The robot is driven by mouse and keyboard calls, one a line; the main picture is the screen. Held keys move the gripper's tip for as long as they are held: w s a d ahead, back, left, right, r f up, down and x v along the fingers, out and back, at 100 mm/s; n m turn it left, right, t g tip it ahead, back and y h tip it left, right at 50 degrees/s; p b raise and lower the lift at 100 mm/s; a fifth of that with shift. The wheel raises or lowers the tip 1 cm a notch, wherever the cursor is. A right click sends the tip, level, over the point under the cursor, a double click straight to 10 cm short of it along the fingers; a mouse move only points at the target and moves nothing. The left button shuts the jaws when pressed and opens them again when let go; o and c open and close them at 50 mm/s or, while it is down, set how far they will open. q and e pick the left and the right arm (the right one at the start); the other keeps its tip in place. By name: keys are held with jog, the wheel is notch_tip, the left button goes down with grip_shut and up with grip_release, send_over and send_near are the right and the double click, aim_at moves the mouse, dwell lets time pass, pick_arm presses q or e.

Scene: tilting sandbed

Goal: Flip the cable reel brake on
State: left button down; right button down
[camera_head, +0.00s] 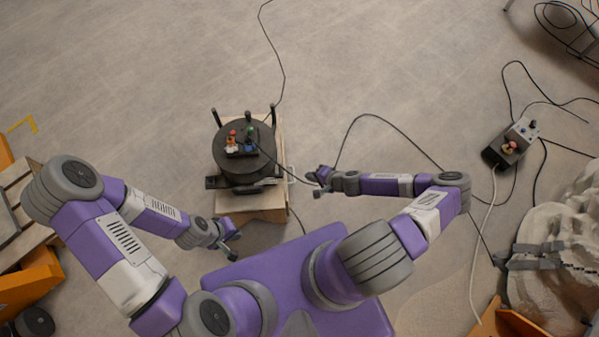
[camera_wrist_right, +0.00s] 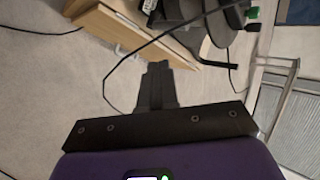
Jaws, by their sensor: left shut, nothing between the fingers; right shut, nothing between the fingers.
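The black cable reel (camera_head: 228,160) stands on a wooden box (camera_head: 250,212) near the middle of the head view, with several small coloured parts on its top. A light metal bar (camera_head: 290,174) sticks out at its right side; I cannot tell whether it is the brake or how the brake is set. My right gripper (camera_head: 314,184) is shut and empty, just right of the box and bar. In the right wrist view its closed fingers (camera_wrist_right: 157,82) point toward the wooden box (camera_wrist_right: 122,38), with the reel (camera_wrist_right: 222,28) beyond. My left gripper (camera_head: 232,248) is shut and empty, below the box.
Orange equipment (camera_head: 28,280) stands at the left edge. A pale rock-like mass (camera_head: 550,250) is at the right. The floor above the reel is mostly clear.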

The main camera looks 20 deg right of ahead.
aim_at(281, 170)
jog(key=w+a+r+b+x, duration=0.1)
jog(key=b+x, duration=0.3)
jog(key=x, duration=0.8)
jog(key=shift+w+a+r+b, duration=0.15)
jog(key=shift+a+r+b, duration=0.05)
jog(key=shift+r+b, duration=0.15)
